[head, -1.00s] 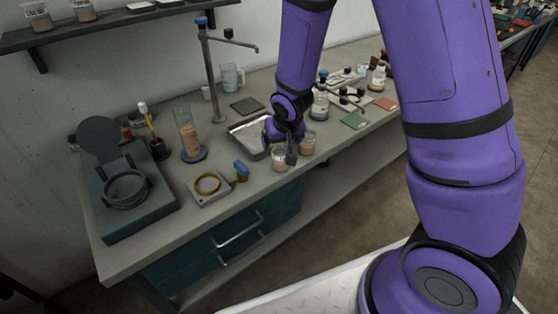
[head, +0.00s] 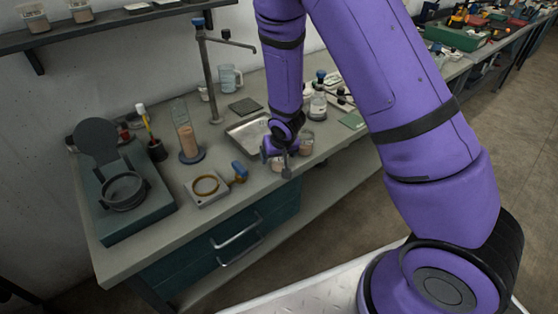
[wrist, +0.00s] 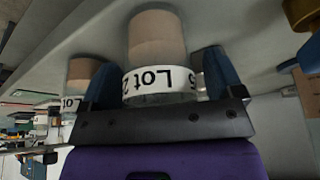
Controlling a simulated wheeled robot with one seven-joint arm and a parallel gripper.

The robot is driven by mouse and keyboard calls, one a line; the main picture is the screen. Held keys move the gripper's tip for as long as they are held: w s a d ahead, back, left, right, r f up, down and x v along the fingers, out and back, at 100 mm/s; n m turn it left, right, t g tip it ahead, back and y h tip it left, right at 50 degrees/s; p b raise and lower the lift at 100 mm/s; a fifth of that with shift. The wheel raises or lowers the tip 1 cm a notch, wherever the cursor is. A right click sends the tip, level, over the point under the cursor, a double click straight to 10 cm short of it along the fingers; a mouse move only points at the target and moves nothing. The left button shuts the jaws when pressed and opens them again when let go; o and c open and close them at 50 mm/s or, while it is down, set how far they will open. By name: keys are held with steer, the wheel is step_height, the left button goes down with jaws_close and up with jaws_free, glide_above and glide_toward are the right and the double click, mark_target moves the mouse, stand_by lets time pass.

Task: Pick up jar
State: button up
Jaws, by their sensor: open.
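A clear jar (wrist: 157,45) with a tan fill and a white "Lot" label stands between the two blue-grey fingers of my gripper (wrist: 160,76) in the wrist view. The fingers are apart, with a visible gap on the jar's right side. In the head view my gripper (head: 284,166) is low over the bench front, largely covering the jar (head: 277,162). A second similar jar (head: 306,143) stands just behind and right; it also shows at left in the wrist view (wrist: 84,72).
A metal tray (head: 238,140) lies close behind the gripper. A tap stand (head: 210,75), a tall cylinder (head: 187,140), a small block with a brass ring (head: 206,187) and a blue-handled item (head: 240,171) stand to the left. Bottles (head: 318,105) are at the right.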

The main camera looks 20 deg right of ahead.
steer(key=c, duration=1.1)
steer(key=shift+r, duration=0.1)
